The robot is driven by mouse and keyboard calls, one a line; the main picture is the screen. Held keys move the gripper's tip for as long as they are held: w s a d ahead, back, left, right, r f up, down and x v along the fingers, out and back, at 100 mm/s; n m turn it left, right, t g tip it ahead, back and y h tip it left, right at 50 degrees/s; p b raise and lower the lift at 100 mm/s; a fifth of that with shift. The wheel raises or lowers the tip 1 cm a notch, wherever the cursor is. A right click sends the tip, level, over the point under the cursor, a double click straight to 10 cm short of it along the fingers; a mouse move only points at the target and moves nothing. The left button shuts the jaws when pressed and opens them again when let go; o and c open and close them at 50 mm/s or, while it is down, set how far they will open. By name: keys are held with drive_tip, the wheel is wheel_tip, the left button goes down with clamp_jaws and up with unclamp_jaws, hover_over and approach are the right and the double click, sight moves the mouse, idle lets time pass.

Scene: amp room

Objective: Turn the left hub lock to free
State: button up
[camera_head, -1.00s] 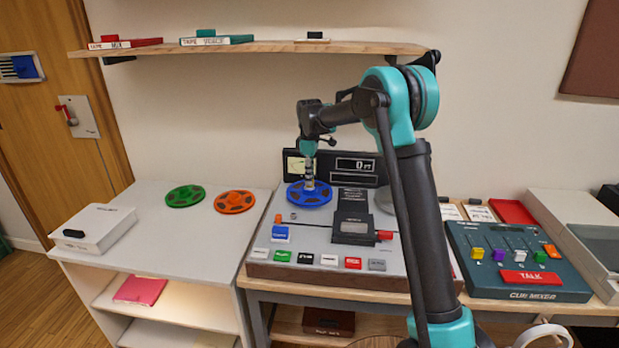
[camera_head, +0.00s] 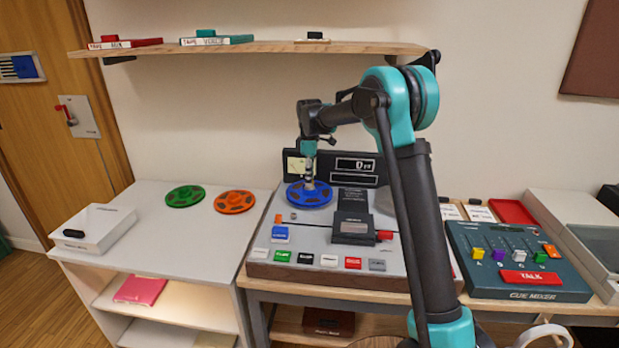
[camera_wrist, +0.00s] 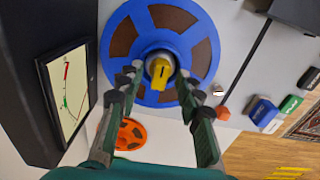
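The blue reel (camera_head: 322,198) lies on the left hub of the tape machine; it also fills the upper middle of the wrist view (camera_wrist: 203,62). The left hub lock (camera_wrist: 160,69) is a yellow knob with a dark mark at the reel's centre; in the head view my gripper hides it. My gripper (camera_head: 309,184) points down over the hub. In the wrist view my gripper (camera_wrist: 160,88) has its fingers apart on either side of the lock, with visible gaps. I cannot tell how far the fingertips stand above the reel.
The meter and display panel (camera_head: 350,166) stands close behind the reel. A head cover (camera_head: 352,226) and coloured buttons (camera_head: 330,260) are in front. The green reel (camera_head: 185,196) and orange reel (camera_head: 235,201) lie on the left table. My arm hides part of the machine's right side.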

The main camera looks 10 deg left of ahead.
drive_tip(key=shift+r, duration=0.1)
wheel_tip(320, 180, up, 12)
idle(0.6)
drive_tip(key=shift+s, duration=0.1)
